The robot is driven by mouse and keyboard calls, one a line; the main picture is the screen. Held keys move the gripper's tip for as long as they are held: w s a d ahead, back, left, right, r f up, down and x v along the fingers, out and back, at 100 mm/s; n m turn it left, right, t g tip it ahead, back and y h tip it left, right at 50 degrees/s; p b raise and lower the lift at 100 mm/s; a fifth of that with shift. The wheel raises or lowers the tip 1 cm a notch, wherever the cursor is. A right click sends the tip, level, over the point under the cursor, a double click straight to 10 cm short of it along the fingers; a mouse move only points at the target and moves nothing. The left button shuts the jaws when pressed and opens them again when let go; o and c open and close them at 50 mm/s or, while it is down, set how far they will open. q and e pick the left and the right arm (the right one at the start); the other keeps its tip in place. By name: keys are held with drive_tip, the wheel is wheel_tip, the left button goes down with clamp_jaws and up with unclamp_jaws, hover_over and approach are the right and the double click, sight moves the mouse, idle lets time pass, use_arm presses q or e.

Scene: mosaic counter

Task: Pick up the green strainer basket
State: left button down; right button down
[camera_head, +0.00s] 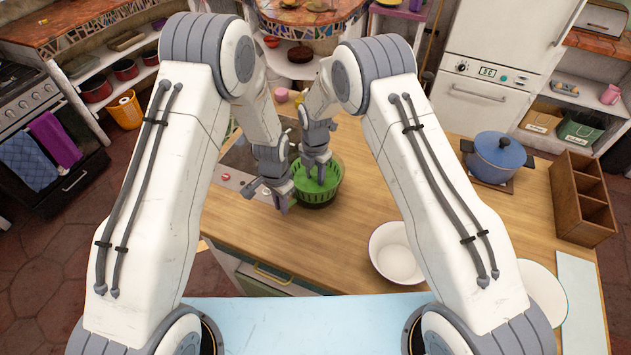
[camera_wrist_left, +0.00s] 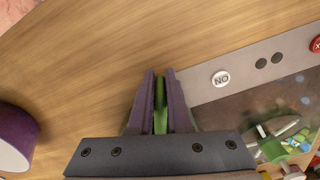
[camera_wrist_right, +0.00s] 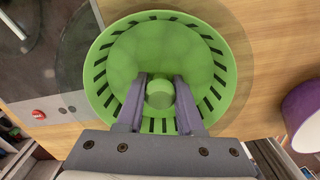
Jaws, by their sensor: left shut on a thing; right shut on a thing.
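My left gripper (camera_head: 282,205) is at the basket's left side. Its fingers (camera_wrist_left: 160,95) are shut on a thin green piece that looks like the rim. I cannot tell whether the basket touches the counter.
A white bowl (camera_head: 396,255) and a plate (camera_head: 543,290) are at the right front. A blue pot (camera_head: 497,157) and a wooden box with compartments (camera_head: 581,205) stand at the right. The cooktop (camera_head: 245,160) borders the basket on the left.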

sight(315, 171)
wheel_tip(315, 171, up, 16)
idle(0.3)
use_arm(q)
drive_tip(key=c, duration=0.8)
unclamp_jaws()
drive_tip(key=shift+r, duration=0.1)
wheel_tip(315, 171, up, 12)
drive_tip(key=shift+f, duration=0.1)
